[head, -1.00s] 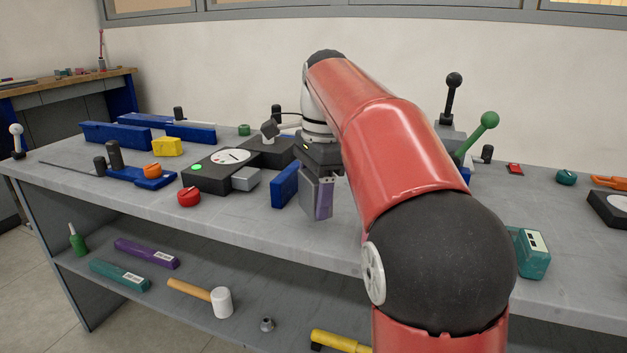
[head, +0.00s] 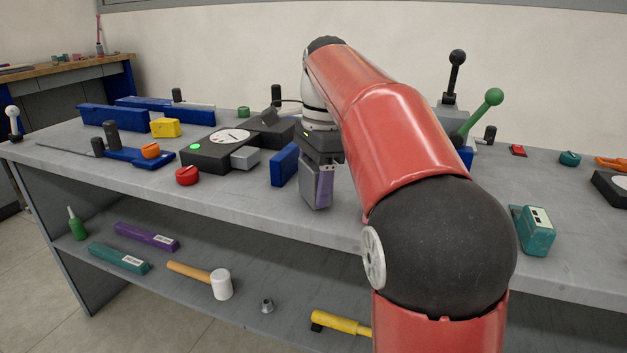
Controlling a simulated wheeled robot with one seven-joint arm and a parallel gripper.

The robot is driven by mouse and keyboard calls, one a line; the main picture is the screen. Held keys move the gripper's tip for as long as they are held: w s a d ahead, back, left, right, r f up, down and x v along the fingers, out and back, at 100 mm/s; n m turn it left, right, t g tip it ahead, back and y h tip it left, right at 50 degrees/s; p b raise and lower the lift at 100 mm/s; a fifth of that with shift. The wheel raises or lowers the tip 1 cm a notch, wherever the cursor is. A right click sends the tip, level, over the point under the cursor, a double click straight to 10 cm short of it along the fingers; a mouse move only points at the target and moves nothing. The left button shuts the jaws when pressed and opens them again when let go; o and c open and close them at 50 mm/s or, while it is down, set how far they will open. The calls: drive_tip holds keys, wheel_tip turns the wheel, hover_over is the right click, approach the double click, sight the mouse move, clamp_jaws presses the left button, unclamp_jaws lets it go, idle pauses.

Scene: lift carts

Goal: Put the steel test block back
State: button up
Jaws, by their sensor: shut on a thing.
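My gripper (head: 318,163) points down over the front middle of the grey bench, below my red arm. It is shut on a grey metallic block, the steel test block (head: 313,188), which has a purplish right side face. The block hangs upright near the bench's front edge. I cannot tell whether its bottom touches the bench top. A blue block (head: 284,164) stands just left of it. The fingertips and the contact with the block are hard to make out.
Left of the gripper are a black dial device (head: 208,154) with a grey block (head: 245,157), a red knob (head: 187,176) and a yellow block (head: 165,127). A teal box (head: 533,231) stands at right. The lower shelf holds a mallet (head: 221,283). Bare bench shows in front.

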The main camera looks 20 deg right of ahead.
drive_tip(key=shift+f, duration=0.4)
drive_tip(key=o, duration=1.7)
drive_tip(key=shift+c, duration=0.2)
